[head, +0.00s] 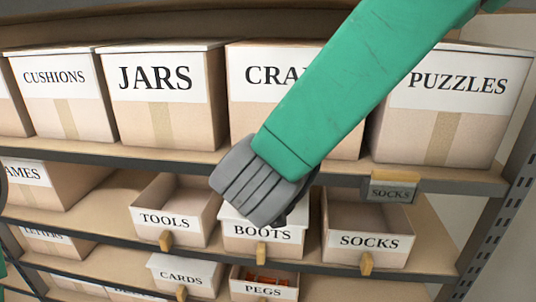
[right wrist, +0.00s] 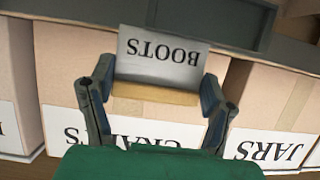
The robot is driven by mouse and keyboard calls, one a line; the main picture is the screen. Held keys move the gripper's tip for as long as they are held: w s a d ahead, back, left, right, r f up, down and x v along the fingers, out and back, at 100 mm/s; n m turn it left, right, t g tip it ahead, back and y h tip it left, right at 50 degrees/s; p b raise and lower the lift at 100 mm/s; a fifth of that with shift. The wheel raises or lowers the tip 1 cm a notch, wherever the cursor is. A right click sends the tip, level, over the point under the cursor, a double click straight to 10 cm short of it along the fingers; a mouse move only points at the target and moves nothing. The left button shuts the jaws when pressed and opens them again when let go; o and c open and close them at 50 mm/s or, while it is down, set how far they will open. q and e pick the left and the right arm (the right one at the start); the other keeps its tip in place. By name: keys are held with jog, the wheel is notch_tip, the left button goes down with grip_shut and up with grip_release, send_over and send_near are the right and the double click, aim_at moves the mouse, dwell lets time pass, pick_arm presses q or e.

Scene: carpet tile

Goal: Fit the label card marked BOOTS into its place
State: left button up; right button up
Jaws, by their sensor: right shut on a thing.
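The grey BOOTS card (right wrist: 160,58) with its tan strip (right wrist: 155,93) is between the two fingers of my right gripper (right wrist: 155,88), its lettering upside down in the right wrist view. In the head view my right gripper (head: 280,215) is in front of the middle shelf edge, above the BOOTS box (head: 262,234), and hides the card. A dark recessed frame (right wrist: 235,22) on the shelf edge shows behind and right of the card in the right wrist view. I cannot tell whether the card touches it. My left gripper is not in view.
A SOCKS card (head: 392,192) with a tan strip sits on the shelf edge above the open SOCKS box (head: 368,241). An open TOOLS box (head: 165,222) stands left of BOOTS. Large JARS (head: 160,78) and PUZZLES (head: 456,85) boxes fill the shelf above.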

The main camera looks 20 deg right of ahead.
jog(key=shift+s+a+f, duration=0.15)
jog(key=shift+f, duration=0.15)
jog(key=shift+s+a+f, duration=0.1)
jog(key=shift+a+f, duration=0.1)
jog(key=shift+a, duration=0.05)
jog(key=shift+a+f, duration=0.35)
jog(key=shift+a, duration=0.35)
jog(key=shift+a+f, duration=0.35)
jog(key=shift+c, duration=0.2)
jog(key=c, duration=0.7)
jog(key=shift+a+f, duration=0.1)
jog(key=shift+a, duration=0.1)
grip_shut()
jog(key=shift+a+f, duration=0.15)
jog(key=shift+a, duration=0.3)
